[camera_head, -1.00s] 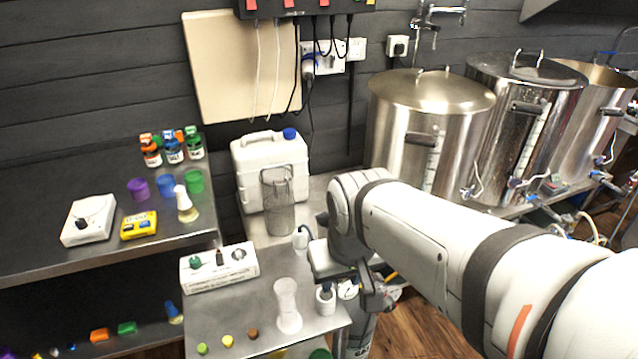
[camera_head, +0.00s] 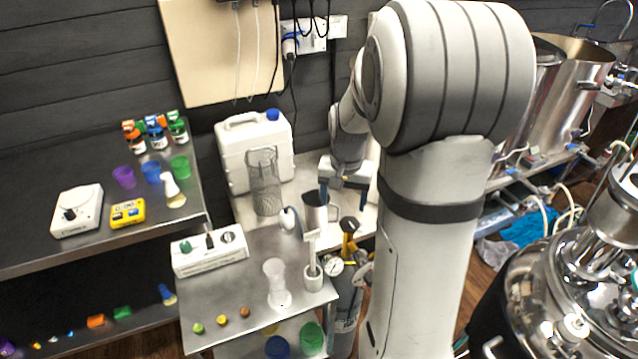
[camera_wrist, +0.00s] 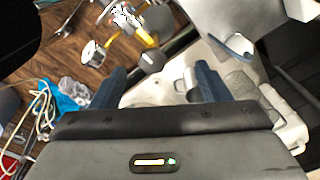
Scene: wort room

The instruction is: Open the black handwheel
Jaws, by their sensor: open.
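A small dark round knob, which looks like the black handwheel (camera_head: 349,224), sits above yellow fittings beside a pressure gauge (camera_head: 333,266), at the right edge of the steel table. In the wrist view the dark handwheel (camera_wrist: 152,61) shows beyond and between the fingertips, with a yellow part next to it. My gripper (camera_head: 343,203) is open and points down, above and behind the handwheel in the head view. Its two blue-grey fingers (camera_wrist: 160,72) are apart in the wrist view, with nothing gripped. The lower valve fittings are partly hidden by my arm.
A metal jug (camera_head: 316,212) stands close to my gripper. A wire basket (camera_head: 264,181) and white canister (camera_head: 256,150) are to its left. A glass vessel (camera_head: 276,285) and white control box (camera_head: 209,249) stand on the front table. Steel kettles are at the right.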

